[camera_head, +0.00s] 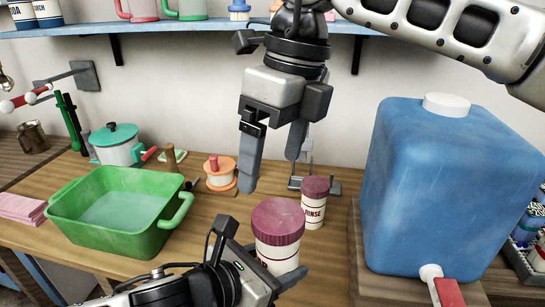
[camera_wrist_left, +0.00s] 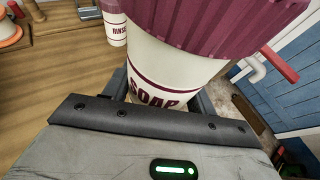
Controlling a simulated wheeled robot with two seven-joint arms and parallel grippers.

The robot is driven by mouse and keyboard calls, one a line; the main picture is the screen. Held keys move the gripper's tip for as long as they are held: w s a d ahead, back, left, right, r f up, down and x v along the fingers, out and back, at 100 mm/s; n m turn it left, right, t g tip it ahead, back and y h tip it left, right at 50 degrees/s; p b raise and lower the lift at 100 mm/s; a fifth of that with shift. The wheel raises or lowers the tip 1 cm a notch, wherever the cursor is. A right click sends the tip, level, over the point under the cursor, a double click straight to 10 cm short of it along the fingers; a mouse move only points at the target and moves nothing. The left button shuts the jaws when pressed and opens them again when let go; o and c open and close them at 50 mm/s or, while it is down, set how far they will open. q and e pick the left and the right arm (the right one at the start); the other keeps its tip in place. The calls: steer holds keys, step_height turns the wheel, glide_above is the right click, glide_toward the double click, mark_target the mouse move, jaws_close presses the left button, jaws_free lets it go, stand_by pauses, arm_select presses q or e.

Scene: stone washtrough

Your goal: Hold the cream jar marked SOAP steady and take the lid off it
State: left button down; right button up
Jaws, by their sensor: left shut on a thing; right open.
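The cream jar marked SOAP (camera_head: 277,256) stands upright near the table's front, with its ribbed maroon lid (camera_head: 278,220) on top. In the left wrist view the jar (camera_wrist_left: 165,65) shows its SOAP lettering, with the lid (camera_wrist_left: 215,25) above. My left gripper (camera_head: 268,266) is shut on the jar's body, below the lid. My right gripper (camera_head: 269,172) is open and empty, fingers pointing down, above and behind the jar, apart from the lid.
A similar jar marked RINSE (camera_head: 314,212) stands just behind, to the right. A large blue water container (camera_head: 445,190) with a tap fills the right. A blue shelf (camera_head: 190,27) runs above.

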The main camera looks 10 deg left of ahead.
mark_target(273, 219)
steer(key=shift+s+a+f+t+h, duration=0.1)
steer(key=shift+s+f+t+h, duration=0.25)
steer(key=shift+h, duration=0.45)
steer(key=shift+f, duration=0.3)
step_height(273, 219, down, 7)
steer(key=shift+f, duration=0.2)
steer(key=c, duration=1)
steer(key=n, duration=0.4)
steer(key=shift+s, duration=0.3)
arm_select(q)
steer(key=shift+w, duration=0.1)
arm_select(e)
steer(key=n, duration=0.5)
steer(key=shift+s, duration=0.15)
arm_select(q)
steer(key=shift+a, duration=0.1)
arm_select(e)
steer(key=shift+r, duration=0.1)
